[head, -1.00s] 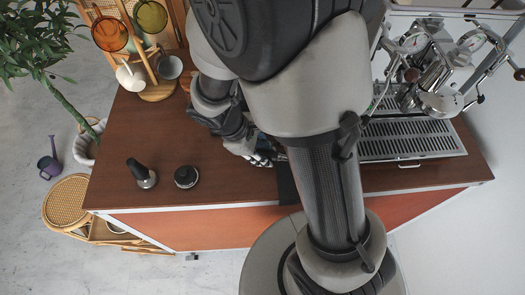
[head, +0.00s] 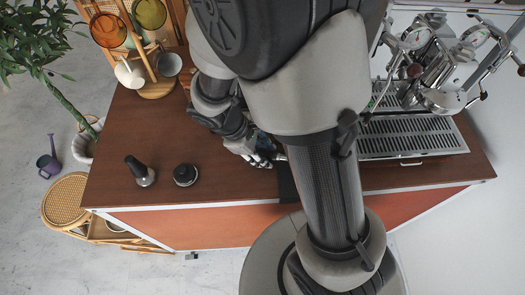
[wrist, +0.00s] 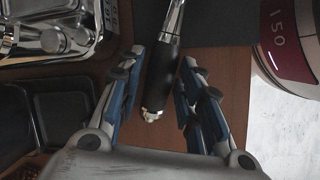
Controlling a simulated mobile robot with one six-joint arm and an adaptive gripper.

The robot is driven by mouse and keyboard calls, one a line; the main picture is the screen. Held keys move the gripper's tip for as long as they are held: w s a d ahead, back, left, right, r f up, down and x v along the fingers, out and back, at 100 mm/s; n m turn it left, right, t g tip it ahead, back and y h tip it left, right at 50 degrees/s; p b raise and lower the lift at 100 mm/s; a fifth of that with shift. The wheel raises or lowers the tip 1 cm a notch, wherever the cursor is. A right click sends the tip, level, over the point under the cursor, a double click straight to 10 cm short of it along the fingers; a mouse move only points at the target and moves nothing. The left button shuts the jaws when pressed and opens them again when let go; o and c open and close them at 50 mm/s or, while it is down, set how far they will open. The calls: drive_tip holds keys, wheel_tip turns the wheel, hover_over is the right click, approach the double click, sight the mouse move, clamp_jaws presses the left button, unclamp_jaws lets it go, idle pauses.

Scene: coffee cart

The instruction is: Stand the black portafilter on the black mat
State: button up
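The black portafilter handle (wrist: 161,80), with a silver end cap and a chrome neck, shows in the wrist view. Its head is out of frame at the top. My gripper (wrist: 162,58) is open, with one blue-padded finger on each side of the handle and visible gaps to it. The black mat (wrist: 220,22) lies at the top of the wrist view, and the neck reaches over it. In the head view, a strip of the mat (head: 286,184) shows beside my arm. My gripper (head: 262,160) is low over the counter there, and the portafilter is hidden.
On the brown counter (head: 225,205) stand a tamper (head: 140,172) and a round black tool (head: 186,176) at left. The espresso machine (head: 437,75) with its drip grate (head: 410,137) is at right. A cup rack (head: 155,85) stands at the back left.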

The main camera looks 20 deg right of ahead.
drive_tip(key=shift+o, duration=1.4)
drive_tip(key=shift+r, duration=0.1)
drive_tip(key=v, duration=1.2)
drive_tip(key=s+d+r+m+t+y, duration=0.3)
drive_tip(key=s+r+m+t+y, duration=0.1)
drive_tip(key=s+r+m, duration=0.6)
drive_tip(key=shift+s+d+m+t+y, duration=0.3)
drive_tip(key=shift+s+d+m+t, duration=0.1)
drive_tip(key=shift+s+t, duration=0.4)
